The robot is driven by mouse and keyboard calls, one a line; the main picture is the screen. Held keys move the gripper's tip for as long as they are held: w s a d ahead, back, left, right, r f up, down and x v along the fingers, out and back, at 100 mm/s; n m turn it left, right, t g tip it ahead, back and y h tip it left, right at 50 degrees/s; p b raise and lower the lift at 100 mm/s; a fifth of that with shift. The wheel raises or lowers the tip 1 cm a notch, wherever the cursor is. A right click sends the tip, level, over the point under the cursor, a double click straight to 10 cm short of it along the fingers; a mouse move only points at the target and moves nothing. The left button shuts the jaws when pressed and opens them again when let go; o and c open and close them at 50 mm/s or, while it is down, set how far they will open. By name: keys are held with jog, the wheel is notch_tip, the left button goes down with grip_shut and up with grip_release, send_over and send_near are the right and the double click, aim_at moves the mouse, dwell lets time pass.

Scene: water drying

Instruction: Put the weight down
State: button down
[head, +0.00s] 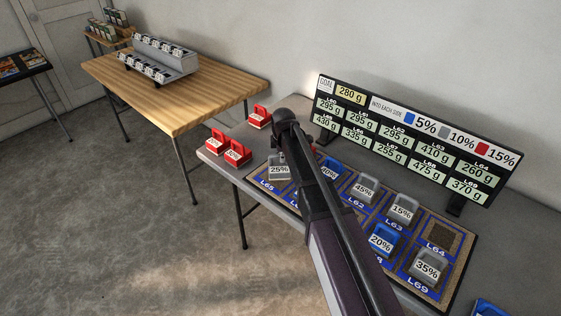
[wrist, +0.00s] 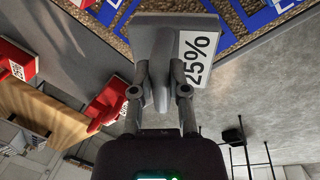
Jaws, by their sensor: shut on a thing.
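My gripper (wrist: 158,91) is shut on the handle of a grey weight (wrist: 150,25) labelled 25%, seen close in the wrist view. In the head view the grey weight (head: 279,172) is at the left end of the blue-marked mat (head: 452,222), by the L65 label. My arm comes from the lower right and partly covers the mat. I cannot tell whether the weight touches the mat. The fingers are mostly hidden in the head view.
Blue 40% (head: 329,172), grey 45% (head: 364,189), grey 15% (head: 401,210), blue 20% (head: 382,241) and grey 35% (head: 427,267) weights stand close by on the mat. The L64 square (head: 437,241) is empty. Red weights (head: 237,152) stand left. A sign board (head: 405,135) stands behind.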

aim_at(282, 166)
jog(key=shift+w+a, duration=0.15)
jog(key=shift+w, duration=0.35)
jog(key=shift+w+f+b, duration=0.25)
jog(key=shift+b, duration=0.05)
jog(key=shift+s+f+b, duration=0.1)
jog(key=shift+f+b, duration=1.45)
jog(key=shift+f, duration=0.05)
jog(key=shift+a+f, duration=0.1)
jog(key=c, duration=0.6)
grip_release()
jog(key=shift+c, duration=0.2)
jog(key=shift+r, duration=0.2)
notch_tip(282, 166, up, 12)
jog(key=s+p, duration=0.2)
jog(key=p, duration=1)
jog(key=shift+s+d+f, duration=0.15)
jog(key=shift+s+d, duration=0.05)
